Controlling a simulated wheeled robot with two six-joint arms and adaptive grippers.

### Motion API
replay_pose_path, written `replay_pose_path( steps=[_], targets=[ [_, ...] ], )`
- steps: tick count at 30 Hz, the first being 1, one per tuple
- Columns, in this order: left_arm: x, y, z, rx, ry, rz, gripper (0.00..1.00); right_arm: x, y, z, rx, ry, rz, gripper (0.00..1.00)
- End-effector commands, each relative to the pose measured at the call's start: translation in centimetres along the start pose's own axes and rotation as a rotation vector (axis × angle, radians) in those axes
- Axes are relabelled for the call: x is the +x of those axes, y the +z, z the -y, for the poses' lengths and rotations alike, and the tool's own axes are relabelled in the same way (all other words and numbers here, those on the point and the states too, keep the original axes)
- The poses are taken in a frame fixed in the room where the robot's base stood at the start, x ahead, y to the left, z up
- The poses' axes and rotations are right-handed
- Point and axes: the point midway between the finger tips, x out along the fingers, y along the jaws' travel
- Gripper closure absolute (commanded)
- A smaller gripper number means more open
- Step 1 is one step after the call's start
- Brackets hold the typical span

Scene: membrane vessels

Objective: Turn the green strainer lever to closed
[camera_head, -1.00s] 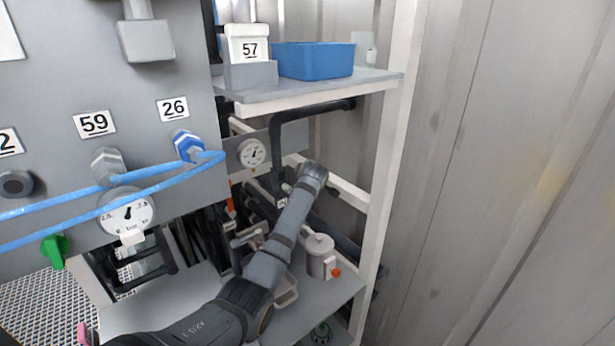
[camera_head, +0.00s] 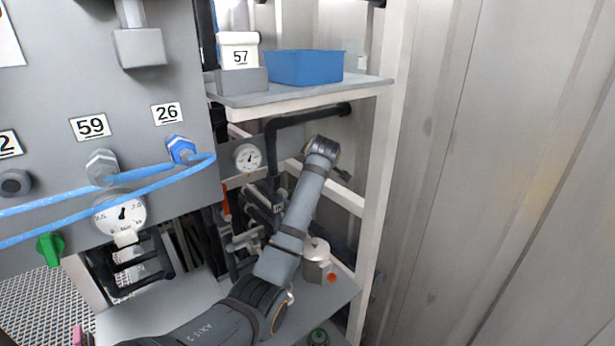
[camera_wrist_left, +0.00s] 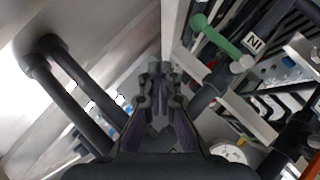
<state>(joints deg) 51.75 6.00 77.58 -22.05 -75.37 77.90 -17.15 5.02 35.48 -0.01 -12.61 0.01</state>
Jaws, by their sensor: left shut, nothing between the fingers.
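A green lever (camera_wrist_left: 218,38) shows in the left wrist view at the upper right, beside a pipe with an upside-down "IN" label (camera_wrist_left: 255,41). I take it for the strainer lever; in the head view it is hidden or cannot be made out. My left gripper (camera_wrist_left: 160,72) is shut and empty, with clear space between its fingertips and the lever, which lies to their right. In the head view my left arm reaches into the frame under the shelf, and the gripper (camera_head: 341,173) is only partly visible there. My right gripper is not in view.
A shelf (camera_head: 300,98) holding a blue bin (camera_head: 304,67) is above my left arm. Black pipes (camera_head: 305,121), a gauge (camera_head: 247,158) and a grey canister (camera_head: 316,262) crowd the arm. A green knob (camera_head: 50,248) is on the left panel. A rack post (camera_head: 383,180) stands at right.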

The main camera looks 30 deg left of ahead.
Motion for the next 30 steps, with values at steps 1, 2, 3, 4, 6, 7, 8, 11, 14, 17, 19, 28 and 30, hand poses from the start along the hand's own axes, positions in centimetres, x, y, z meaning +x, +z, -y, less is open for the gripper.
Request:
replay_pose_path(
  steps=[1, 2, 3, 4, 6, 7, 8, 11, 14, 17, 19, 28, 30],
  targets=[
    [-0.6, 0.3, -0.2, -0.001, 0.002, 0.001, 1.0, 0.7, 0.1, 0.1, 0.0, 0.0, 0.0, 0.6],
    [-1.0, 0.4, -0.5, -0.001, 0.002, 0.0, 1.0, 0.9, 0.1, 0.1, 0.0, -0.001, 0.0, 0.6],
    [-1.4, 0.4, -0.8, 0.0, 0.001, 0.0, 1.0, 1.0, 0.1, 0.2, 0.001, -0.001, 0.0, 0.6],
    [-1.7, 0.4, -0.9, 0.0, 0.001, 0.0, 1.0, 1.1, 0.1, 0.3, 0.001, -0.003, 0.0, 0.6],
    [-2.2, 0.4, -1.2, 0.0, -0.001, 0.0, 1.0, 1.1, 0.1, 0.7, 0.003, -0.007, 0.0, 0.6],
    [-2.3, 0.4, -1.2, 0.0, -0.001, 0.0, 1.0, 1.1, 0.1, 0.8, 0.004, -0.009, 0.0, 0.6],
    [-2.4, 0.4, -1.3, 0.0, -0.001, 0.0, 1.0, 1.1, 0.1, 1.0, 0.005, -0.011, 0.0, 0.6],
    [-2.5, 0.4, -1.4, 0.001, -0.002, 0.0, 1.0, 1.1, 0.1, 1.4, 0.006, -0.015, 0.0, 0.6],
    [-2.5, 0.4, -1.4, 0.001, -0.002, 0.0, 1.0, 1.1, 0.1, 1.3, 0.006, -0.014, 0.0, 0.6],
    [-2.4, 0.5, -1.2, 0.005, -0.004, 0.001, 1.0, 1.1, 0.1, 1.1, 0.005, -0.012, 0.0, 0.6],
    [-2.0, 1.2, 0.1, 0.036, -0.015, 0.012, 1.0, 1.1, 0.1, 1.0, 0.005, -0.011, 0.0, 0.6],
    [-2.0, 11.4, 20.6, 0.575, -0.127, 0.241, 1.0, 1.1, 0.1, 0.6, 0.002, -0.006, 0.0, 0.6],
    [-3.8, 13.5, 26.1, 0.73, -0.139, 0.322, 1.0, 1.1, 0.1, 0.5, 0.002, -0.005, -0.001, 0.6]
  ],
)
